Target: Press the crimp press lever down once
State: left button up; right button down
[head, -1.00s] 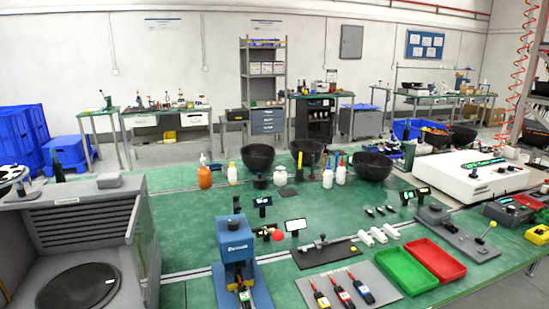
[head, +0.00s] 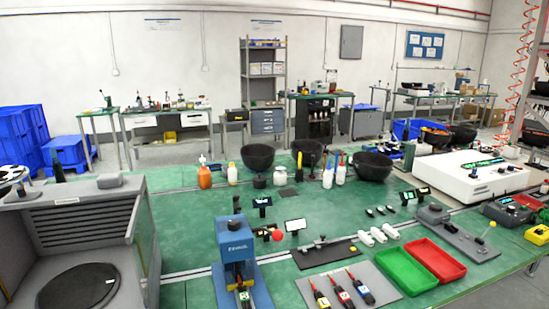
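The blue press (head: 235,245) stands on a blue base plate (head: 262,292) at the front middle of the green bench in the head view. A red ball knob (head: 277,236) shows just right of its upper body; I take it for the lever's end. The lever's shaft is too small to make out clearly. A dark tool with a light tip lies at the press's front, partly cut off by the picture edge. Neither of my grippers is in view.
Right of the press are a dark fixture plate (head: 340,254), a grey mat (head: 327,277) with several screwdriver-like tools, a green tray (head: 404,285) and a red tray (head: 462,270). A grey cabinet (head: 100,205) stands left.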

aim_at(277, 235)
jog(key=l+u, duration=0.35)
jog(key=l, duration=0.75)
jog(key=l+u, duration=0.3)
jog(key=l, duration=0.85)
